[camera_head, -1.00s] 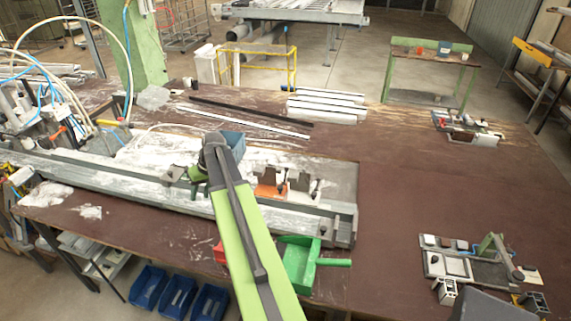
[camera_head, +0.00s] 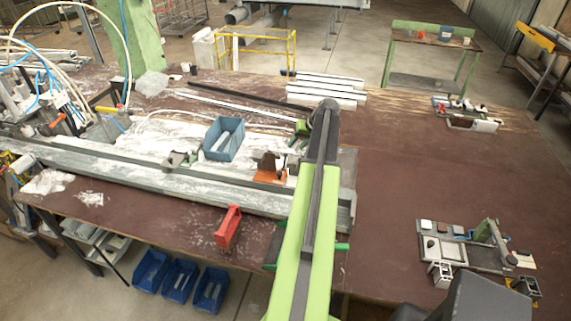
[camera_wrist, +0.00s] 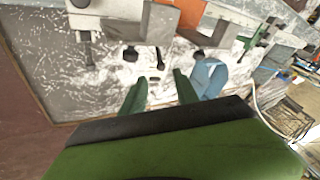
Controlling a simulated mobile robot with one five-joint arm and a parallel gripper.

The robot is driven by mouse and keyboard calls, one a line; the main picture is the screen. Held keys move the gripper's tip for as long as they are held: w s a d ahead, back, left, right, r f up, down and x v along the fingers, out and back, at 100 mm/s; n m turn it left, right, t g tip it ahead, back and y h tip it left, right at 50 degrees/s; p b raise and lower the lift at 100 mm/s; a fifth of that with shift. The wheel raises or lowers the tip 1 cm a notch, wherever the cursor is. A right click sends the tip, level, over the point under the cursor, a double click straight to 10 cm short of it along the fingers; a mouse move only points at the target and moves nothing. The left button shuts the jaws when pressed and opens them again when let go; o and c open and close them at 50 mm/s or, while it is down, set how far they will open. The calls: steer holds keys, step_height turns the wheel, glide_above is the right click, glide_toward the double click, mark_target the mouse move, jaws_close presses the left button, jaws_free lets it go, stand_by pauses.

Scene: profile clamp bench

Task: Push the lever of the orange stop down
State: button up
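The orange stop (camera_head: 270,176) stands on the grey profile bed, with a dark brown upright plate on its base. In the wrist view its orange part (camera_wrist: 190,10) is at the top edge, cut off by the frame. I cannot clearly tell its lever apart from the small dark knobs near it. My gripper (camera_head: 302,128) is up and to the right of the orange stop in the head view, apart from it. In the wrist view my gripper (camera_wrist: 160,92) has its two green fingers spread, with nothing between them.
A blue bin (camera_head: 224,138) stands behind the stop, and a grey clamp (camera_head: 181,160) is left of it. The brown bench top (camera_head: 410,180) at right is largely clear.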

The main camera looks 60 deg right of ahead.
mark_target(286, 156)
steer(key=b+x, duration=0.9)
steer(key=x, duration=0.3)
steer(key=shift+w, duration=0.1)
jaws_close()
steer(key=shift+a, duration=0.1)
stand_by(0.7)
